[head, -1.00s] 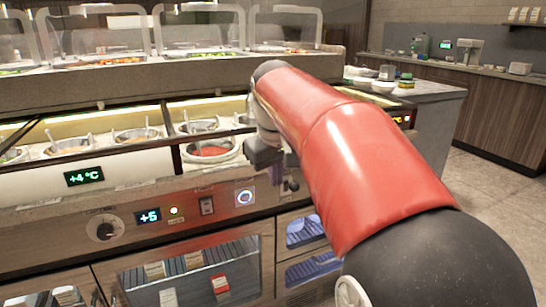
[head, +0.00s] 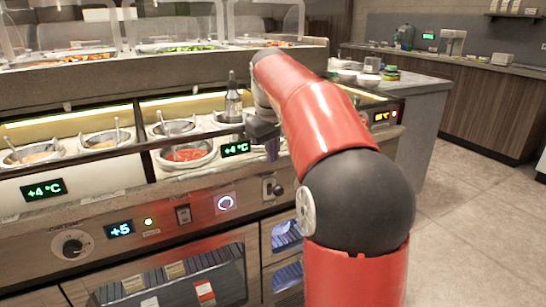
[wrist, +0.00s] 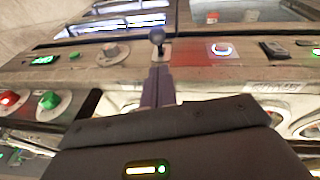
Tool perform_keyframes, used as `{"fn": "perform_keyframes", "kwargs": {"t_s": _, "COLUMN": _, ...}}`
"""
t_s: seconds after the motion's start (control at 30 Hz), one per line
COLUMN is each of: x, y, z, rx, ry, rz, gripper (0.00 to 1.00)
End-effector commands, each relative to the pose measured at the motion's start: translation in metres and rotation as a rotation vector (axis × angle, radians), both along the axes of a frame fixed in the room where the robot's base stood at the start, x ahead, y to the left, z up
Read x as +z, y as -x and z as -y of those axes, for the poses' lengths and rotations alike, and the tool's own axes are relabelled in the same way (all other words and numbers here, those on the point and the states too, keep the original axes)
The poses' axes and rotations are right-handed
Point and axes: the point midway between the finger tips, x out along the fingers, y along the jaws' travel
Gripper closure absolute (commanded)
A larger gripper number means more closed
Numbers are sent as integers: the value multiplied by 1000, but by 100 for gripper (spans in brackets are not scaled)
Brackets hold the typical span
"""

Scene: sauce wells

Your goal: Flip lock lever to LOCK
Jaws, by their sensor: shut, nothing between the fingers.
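The lock lever (head: 276,189) is a small dark ball-ended lever on a light plate in the steel front panel, right of the ringed button. In the wrist view the lever (wrist: 157,38) shows its round dark knob at top centre. My gripper (head: 272,152) is above the lever in the head view, its purple fingers pointing down. In the wrist view my gripper's fingers (wrist: 158,82) are together and empty, just short of the knob and in line with it. I cannot tell whether they touch it. The LOCK marking is too small to read.
The panel also carries a ringed button (head: 225,202), a rocker switch (head: 183,214) and a round dial (head: 72,245). Sauce wells with ladles, including a red sauce well (head: 187,156), lie above. A dark bottle (head: 233,100) stands behind my gripper. Floor at right is clear.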

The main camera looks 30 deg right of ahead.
Motion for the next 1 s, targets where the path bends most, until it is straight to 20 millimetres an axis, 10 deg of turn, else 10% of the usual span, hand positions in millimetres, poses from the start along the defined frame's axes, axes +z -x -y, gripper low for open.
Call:
{"fn": "perform_keyframes", "kwargs": {"t_s": 0.4, "x": -68, "y": -14, "z": 9, "rx": 0, "ry": 0, "rz": -2, "gripper": 100}}
{"fn": "perform_keyframes", "kwargs": {"t_s": 1.0, "x": -78, "y": -16, "z": 10, "rx": -1, "ry": 0, "rz": 10, "gripper": 100}}
